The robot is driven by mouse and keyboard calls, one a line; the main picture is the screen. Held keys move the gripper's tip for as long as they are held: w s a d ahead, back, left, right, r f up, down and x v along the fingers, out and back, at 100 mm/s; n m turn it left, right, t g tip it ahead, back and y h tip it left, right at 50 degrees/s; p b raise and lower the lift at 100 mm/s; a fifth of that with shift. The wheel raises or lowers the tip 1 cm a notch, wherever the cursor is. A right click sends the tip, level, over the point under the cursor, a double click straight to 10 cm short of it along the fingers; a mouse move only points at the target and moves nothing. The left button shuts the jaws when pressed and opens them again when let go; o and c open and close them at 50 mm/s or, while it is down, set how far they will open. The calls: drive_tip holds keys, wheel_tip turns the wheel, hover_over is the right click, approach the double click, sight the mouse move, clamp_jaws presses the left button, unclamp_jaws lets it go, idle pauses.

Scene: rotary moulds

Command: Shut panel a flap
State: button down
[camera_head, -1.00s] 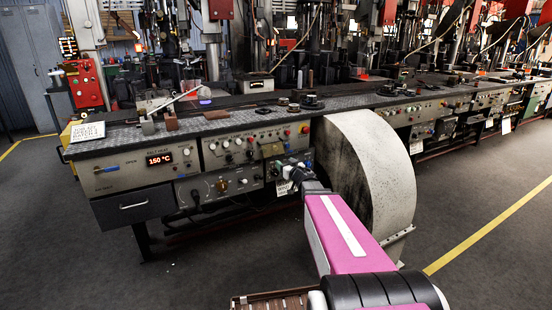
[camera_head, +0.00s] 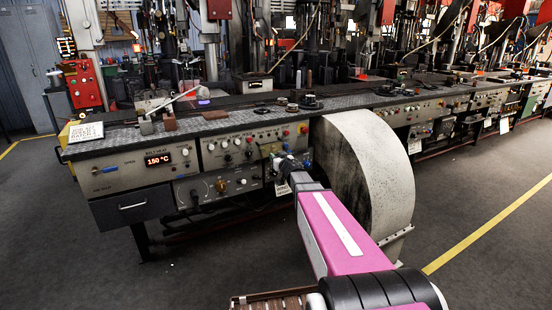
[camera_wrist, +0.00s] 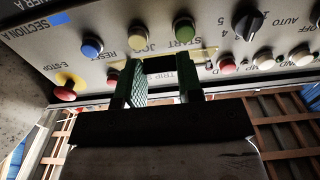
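The control panel marked SECTION A (camera_wrist: 105,35) fills the top of the wrist view. A yellowish-tan plate (camera_wrist: 207,58) lettered TRIP lies below its START and JOG buttons, partly hidden by my fingers; it may be the flap, and I cannot tell whether it is open or shut. My gripper (camera_wrist: 163,75) is open, its two green fingers apart, with nothing clearly held between them. The fingertips are close to the plate; contact cannot be told. In the head view my gripper (camera_head: 284,166) is at the bench front, and the flap is too small to make out surely.
A red E-STOP knob (camera_wrist: 68,87) is left of my fingers, and a black rotary knob (camera_wrist: 248,21) is to the right. A large pale curved guard (camera_head: 365,165) stands right beside my arm. A drawer (camera_head: 133,206) is at the left. Open floor lies in front.

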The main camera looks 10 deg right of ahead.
drive_tip(key=shift+f, duration=0.1)
drive_tip(key=shift+w+a+f+t+y, duration=0.2)
drive_tip(key=shift+w+f+t+y, duration=0.3)
drive_tip(key=shift+t, duration=0.55)
drive_tip(key=shift+w+a+f+t+y, duration=0.15)
drive_tip(key=shift+w+f+t, duration=0.2)
drive_tip(key=shift+w+t, duration=0.5)
drive_tip(key=shift+w+a+f+t+y, duration=0.2)
drive_tip(key=shift+w+f+t+y, duration=0.2)
drive_tip(key=shift+t, duration=0.8)
drive_tip(key=c, duration=0.8)
unclamp_jaws()
drive_tip(key=shift+o, duration=0.2)
drive_tip(key=v, duration=1.1)
